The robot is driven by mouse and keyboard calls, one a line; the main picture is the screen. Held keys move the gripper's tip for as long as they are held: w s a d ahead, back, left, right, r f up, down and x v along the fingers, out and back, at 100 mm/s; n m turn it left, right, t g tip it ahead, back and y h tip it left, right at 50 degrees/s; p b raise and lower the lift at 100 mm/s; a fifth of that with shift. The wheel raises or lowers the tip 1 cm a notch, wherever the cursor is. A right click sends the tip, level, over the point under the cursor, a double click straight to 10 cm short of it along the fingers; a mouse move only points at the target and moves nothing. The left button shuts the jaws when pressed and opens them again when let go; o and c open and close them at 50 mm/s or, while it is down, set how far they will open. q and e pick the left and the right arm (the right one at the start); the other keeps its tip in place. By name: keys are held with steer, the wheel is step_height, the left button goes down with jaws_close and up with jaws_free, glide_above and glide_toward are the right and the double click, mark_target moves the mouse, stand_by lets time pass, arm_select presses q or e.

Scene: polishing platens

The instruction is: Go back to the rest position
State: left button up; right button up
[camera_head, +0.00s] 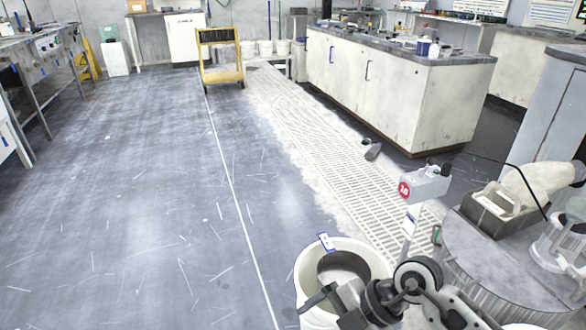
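One of my arms comes in at the bottom right, so I take it as my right arm. Its dark gripper (326,304) is in front of a white bucket (372,252), over the bucket's near side in the picture. Part of the gripper is cut off or hidden by the arm, and I cannot tell whether it is open or shut. I see nothing clearly held in it. My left gripper is not in view. The bucket has a labelled tag (325,242) on its rim, and its inside is partly visible.
A round grey platen machine (490,250) stands right of the bucket, with a grey tray (492,208) on it. A post with a red-numbered box (424,185) stands between. A white cabinet island (385,95) and yellow cart (221,76) are farther back. The left floor (120,210) is clear.

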steer(key=s+a+r+m+t+y+b, duration=0.35)
steer(key=a+r+t+y, duration=0.35)
steer(key=r+y, duration=0.55)
steer(key=w+d+f+m+t+h+b, duration=0.2)
steer(key=d+m+t+h, duration=0.2)
steer(key=m+t+h, duration=0.3)
steer(key=w+d+f+m+t+h+b, duration=0.15)
steer(key=d+m+t+h, duration=0.3)
steer(key=m, duration=0.55)
steer(key=s+f+m+g+h, duration=0.25)
steer(key=s+f+g, duration=0.25)
steer(key=f, duration=0.3)
arm_select(q)
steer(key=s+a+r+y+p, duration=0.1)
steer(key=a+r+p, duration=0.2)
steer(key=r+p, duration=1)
steer(key=p, duration=1.1)
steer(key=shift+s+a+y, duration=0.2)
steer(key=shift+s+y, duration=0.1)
arm_select(e)
steer(key=s+d+r+g+h, duration=0.2)
steer(key=d+r, duration=0.4)
steer(key=r, duration=0.5)
steer(key=shift+d+h, duration=0.25)
steer(key=shift+h, duration=0.3)
